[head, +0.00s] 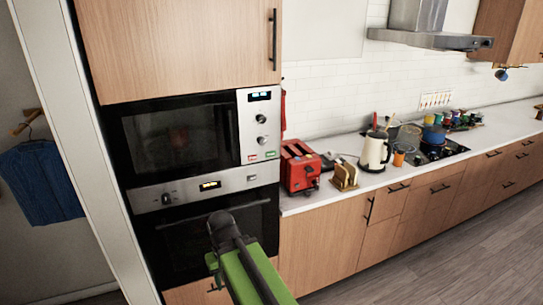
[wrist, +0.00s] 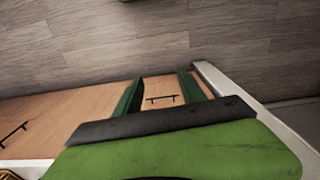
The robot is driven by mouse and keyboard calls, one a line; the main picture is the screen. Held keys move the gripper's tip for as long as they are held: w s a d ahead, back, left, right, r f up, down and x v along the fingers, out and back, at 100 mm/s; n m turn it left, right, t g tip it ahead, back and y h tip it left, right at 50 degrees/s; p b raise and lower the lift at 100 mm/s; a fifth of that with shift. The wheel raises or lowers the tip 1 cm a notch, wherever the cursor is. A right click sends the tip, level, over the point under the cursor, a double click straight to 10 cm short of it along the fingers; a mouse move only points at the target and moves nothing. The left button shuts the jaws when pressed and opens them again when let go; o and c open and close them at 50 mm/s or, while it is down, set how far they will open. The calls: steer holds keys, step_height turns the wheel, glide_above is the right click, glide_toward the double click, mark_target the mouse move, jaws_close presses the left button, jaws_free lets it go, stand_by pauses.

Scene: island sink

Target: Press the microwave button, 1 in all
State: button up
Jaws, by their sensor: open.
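The built-in microwave (head: 180,138) is at the left in the head view, with a dark glass door and a silver control panel (head: 259,124) on its right. The panel has a small lit display, two round knobs, and a red button (head: 252,158) and a green button (head: 270,155) side by side at the bottom. My gripper (wrist: 160,84) shows in the wrist view, its two dark green fingers apart with nothing between them. The wrist view shows no microwave. In the head view my green arm is low, in front of the oven and below the microwave; nothing covers the buttons.
An oven (head: 208,240) with a lit display sits under the microwave. A red toaster (head: 299,168), a toast rack (head: 345,177) and a white kettle (head: 374,152) stand on the counter to the right. The wooden floor (head: 470,250) is clear at the right.

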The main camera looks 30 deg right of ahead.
jaws_close()
stand_by(1.5)
